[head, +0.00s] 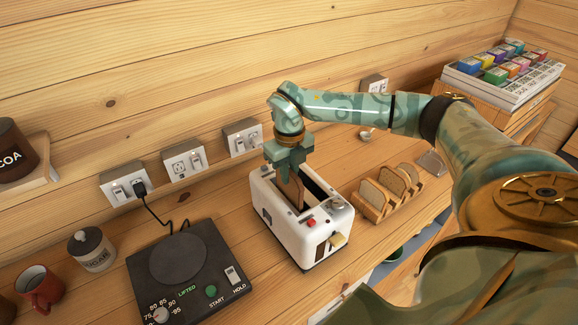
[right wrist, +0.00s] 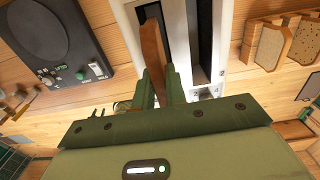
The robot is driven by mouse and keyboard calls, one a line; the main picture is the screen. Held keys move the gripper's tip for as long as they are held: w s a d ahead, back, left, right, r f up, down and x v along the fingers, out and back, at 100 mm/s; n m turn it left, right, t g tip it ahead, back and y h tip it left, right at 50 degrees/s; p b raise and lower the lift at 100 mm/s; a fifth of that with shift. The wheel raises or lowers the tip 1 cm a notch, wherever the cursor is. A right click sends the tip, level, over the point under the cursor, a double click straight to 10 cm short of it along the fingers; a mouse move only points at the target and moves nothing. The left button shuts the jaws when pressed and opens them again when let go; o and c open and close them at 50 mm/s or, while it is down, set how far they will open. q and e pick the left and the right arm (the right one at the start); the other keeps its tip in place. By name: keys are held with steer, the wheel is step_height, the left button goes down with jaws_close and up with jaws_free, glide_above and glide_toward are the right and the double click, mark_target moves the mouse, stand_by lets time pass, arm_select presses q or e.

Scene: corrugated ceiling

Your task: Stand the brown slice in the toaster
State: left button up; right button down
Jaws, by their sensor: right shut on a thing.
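The white toaster (head: 305,232) stands on the wooden counter in the middle of the head view, with two long slots in its top. My right gripper (head: 289,176) is over the toaster's left slot, shut on the brown slice (head: 293,193). The slice is upright and its lower part appears to be inside that slot. In the right wrist view the brown slice (right wrist: 153,52) shows edge-on between the fingers of the gripper (right wrist: 160,88), in line with the slot. The other slot (right wrist: 204,40) looks dark and empty. My left gripper is not in view.
A wooden rack (head: 374,206) with several bread slices stands right of the toaster. A black hot plate (head: 188,278) with a cord stands left. A sugar jar (head: 91,250) and a red mug (head: 40,287) are farther left. Wall sockets (head: 184,164) line the back wall.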

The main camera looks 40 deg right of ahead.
steer(key=c, duration=1.3)
jaws_free()
steer(key=shift+c, duration=0.2)
step_height(320, 180, up, 16)
steer(key=shift+p, duration=0.4)
steer(key=shift+r, duration=0.1)
step_height(320, 180, up, 8)
steer(key=p, duration=0.9)
